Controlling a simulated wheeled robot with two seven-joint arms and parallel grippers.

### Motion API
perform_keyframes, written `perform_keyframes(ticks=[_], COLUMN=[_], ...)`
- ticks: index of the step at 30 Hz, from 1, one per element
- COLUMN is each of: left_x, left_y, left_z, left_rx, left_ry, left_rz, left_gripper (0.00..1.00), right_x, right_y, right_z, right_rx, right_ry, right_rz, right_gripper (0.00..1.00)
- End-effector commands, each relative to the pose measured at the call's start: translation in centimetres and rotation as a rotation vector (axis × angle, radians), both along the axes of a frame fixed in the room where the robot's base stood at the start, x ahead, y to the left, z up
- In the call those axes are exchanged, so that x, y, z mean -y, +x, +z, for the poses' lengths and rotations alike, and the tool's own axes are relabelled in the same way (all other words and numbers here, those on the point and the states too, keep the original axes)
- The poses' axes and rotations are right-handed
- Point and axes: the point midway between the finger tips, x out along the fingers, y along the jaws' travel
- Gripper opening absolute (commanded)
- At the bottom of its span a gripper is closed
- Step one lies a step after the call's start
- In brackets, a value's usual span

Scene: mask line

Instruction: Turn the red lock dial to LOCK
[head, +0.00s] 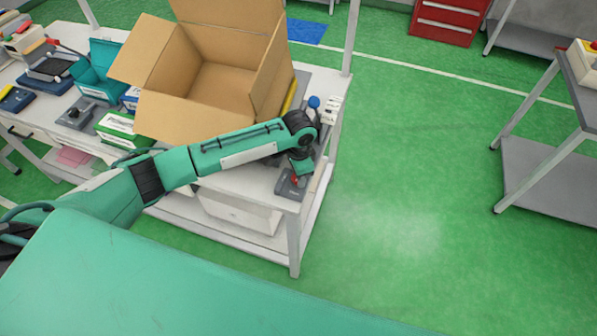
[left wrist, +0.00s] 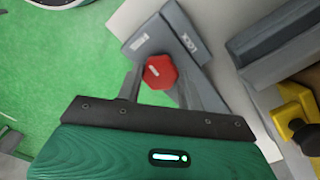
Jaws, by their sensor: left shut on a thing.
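The red lock dial (left wrist: 160,72) is a faceted knob on a grey base (left wrist: 172,24). A white LOCK label shows on the base to the upper right of the dial, and a second small label, too small to read, to the upper left. The dial has a pale mark on its face; I cannot tell which label it points to. My left gripper (left wrist: 157,84) is shut on the dial, one finger on each side. In the head view the gripper (head: 300,171) is over the dial (head: 295,181) at the table's near right corner. My right gripper is out of view.
A big open cardboard box (head: 222,82) stands on the white table (head: 283,204) behind my left arm. A blue-topped joystick (head: 314,102) stands beyond the wrist. A yellow part (left wrist: 298,112) lies right of the dial in the left wrist view.

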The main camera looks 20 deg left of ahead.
Motion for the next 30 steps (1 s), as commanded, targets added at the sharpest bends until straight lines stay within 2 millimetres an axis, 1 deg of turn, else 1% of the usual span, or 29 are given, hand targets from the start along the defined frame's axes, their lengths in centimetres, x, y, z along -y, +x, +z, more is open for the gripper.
perform_keyframes(ticks=[1,5,12,21,30], left_x=[0.0,0.0,0.1,0.1,0.1], left_y=[0.0,0.0,-0.1,0.0,0.0], left_z=[0.2,0.2,0.2,0.1,0.0], left_rx=[0.0,-0.001,-0.002,0.0,-0.001], left_ry=[0.0,0.0,-0.001,-0.001,0.0], left_rz=[-0.027,-0.125,-0.349,-0.635,-0.92], left_gripper=[0.15,0.15,0.15,0.15,0.15], right_x=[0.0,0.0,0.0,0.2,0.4], right_y=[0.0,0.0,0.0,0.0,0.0], right_z=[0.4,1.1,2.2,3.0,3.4], right_rx=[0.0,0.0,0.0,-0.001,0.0], right_ry=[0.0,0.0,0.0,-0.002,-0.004], right_rz=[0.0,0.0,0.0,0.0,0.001], right_gripper=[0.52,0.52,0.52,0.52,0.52])
